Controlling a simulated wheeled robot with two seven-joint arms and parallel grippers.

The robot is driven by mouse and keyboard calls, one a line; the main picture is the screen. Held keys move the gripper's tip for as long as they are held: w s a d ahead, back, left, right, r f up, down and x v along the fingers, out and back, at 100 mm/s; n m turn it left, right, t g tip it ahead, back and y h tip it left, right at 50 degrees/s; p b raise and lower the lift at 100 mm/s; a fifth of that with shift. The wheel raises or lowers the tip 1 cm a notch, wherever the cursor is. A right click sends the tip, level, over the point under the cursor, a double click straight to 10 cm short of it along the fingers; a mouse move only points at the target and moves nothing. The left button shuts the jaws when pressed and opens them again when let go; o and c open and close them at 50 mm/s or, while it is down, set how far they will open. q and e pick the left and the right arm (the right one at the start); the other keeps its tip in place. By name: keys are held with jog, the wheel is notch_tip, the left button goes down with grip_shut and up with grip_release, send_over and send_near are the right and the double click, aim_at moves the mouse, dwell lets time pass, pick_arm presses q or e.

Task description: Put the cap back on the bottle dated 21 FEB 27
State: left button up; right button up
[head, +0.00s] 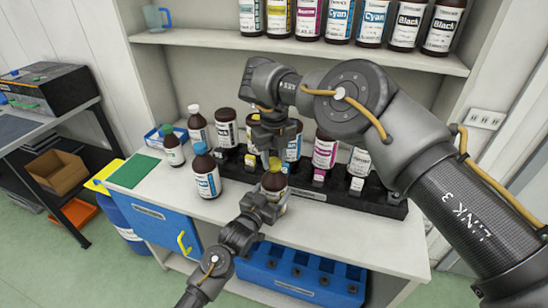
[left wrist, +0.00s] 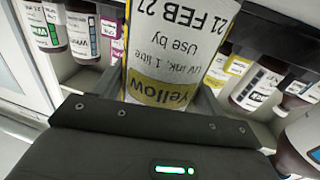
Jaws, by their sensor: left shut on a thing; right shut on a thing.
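The brown bottle (head: 277,205) with a yellow top stands out over the front of the counter in the head view. In the left wrist view its label (left wrist: 180,55) shows upside down, reading Yellow, UV ink, 1 litre, Use by 21 FEB, with the year at the picture's edge. My left gripper (head: 264,207) is shut around the bottle. My right gripper (head: 269,162) points down from above, shut on the yellow cap (head: 273,181) at the bottle's top. The fingers partly hide the neck, so I cannot tell whether the cap is seated.
A blue-capped bottle (head: 206,172), a green-capped bottle (head: 173,147) and a white-bottle-capped one (head: 198,127) stand to the left. A black rack (head: 345,193) with several bottles runs behind. A green mat (head: 133,171) lies at the counter's left. A shelf (head: 300,47) is above.

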jog(key=m, duration=0.6)
jog(key=shift+s+a+f, duration=0.1)
jog(key=shift+a, duration=0.05)
jog(key=m, duration=0.5)
jog(key=shift+m, duration=0.4)
jog(key=m, duration=0.5)
jog(key=shift+m, duration=0.3)
jog(key=m, duration=0.7)
jog(key=o, duration=1.1)
jog(key=shift+d, duration=0.2)
jog(key=shift+r, duration=2.3)
